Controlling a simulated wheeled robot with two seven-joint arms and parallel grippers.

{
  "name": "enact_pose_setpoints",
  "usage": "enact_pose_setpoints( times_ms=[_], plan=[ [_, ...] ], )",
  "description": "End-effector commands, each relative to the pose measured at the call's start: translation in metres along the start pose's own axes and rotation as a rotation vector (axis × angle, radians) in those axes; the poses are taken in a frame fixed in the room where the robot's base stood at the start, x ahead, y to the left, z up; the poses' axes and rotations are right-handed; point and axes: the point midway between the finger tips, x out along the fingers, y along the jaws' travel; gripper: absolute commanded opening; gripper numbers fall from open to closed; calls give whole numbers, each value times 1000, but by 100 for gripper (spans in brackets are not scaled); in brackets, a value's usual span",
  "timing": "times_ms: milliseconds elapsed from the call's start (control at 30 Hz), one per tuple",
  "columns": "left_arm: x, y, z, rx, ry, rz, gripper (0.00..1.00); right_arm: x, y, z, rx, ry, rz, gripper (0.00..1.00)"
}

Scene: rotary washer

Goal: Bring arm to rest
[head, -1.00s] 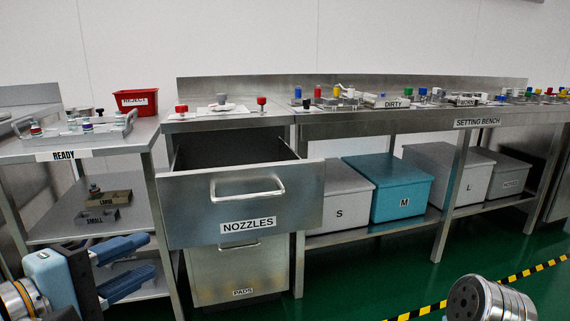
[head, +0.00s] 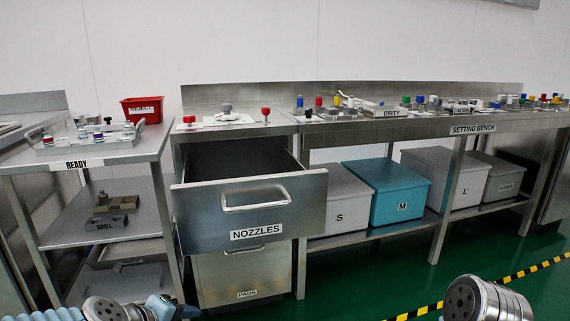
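My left arm shows at the bottom left of the head view, where blue and grey parts (head: 155,308) are cut off by the lower edge. Its fingertips cannot be made out. My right arm shows only as a rounded metal link at the bottom right, and its gripper is out of the picture. The drawer labelled NOZZLES (head: 250,212) stands pulled out, with its handle toward me. Its inside looks dark and I see nothing in it. My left arm is low, in front of the READY table, apart from the drawer.
The READY table (head: 110,153) holds a tray of small parts and a red bin (head: 141,109). The setting bench (head: 400,125) carries several coloured parts, with lidded boxes such as the teal M box (head: 388,190) below.

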Motion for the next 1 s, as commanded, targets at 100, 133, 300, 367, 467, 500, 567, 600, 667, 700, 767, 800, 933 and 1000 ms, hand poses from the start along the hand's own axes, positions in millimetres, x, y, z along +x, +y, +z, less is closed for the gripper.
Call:
enact_pose_setpoints(
  times_ms=[100,133,300,367,467,500,567,600,667,700,767,800,933,1000],
  plan=[
    [58,-55,17,142,-75,-183,39,-19,-8,0,-2,-1,-1,43],
    [70,-70,23,184,-97,-220,39,-22,-10,1,-3,-1,-1,43],
    [120,-156,77,419,-267,-366,39,-39,-17,2,-5,-3,-2,43],
    [129,-183,99,491,-333,-388,39,-44,-20,2,-6,-4,-3,43],
    [136,-218,133,583,-431,-400,39,-49,-22,2,-7,-4,-3,43],
    [137,-228,144,610,-461,-398,39,-51,-23,2,-8,-4,-4,43],
    [137,-240,158,640,-498,-395,39,-53,-24,2,-8,-4,-4,43],
    [137,-245,164,653,-515,-392,39,-53,-24,2,-8,-4,-4,43],
    [137,-251,171,667,-532,-388,39,-54,-25,2,-9,-4,-4,43],
    [137,-253,173,673,-538,-386,39,-54,-25,2,-9,-4,-4,43],
    [138,-254,174,676,-541,-385,39,-53,-25,2,-9,-4,-4,43],
    [138,-254,174,676,-541,-385,39,-53,-24,2,-9,-4,-4,43],
    [138,-254,174,675,-540,-385,39,-53,-24,2,-9,-4,-4,43],
    [138,-254,174,675,-540,-385,39,-53,-24,2,-9,-4,-4,43]
  ],
)
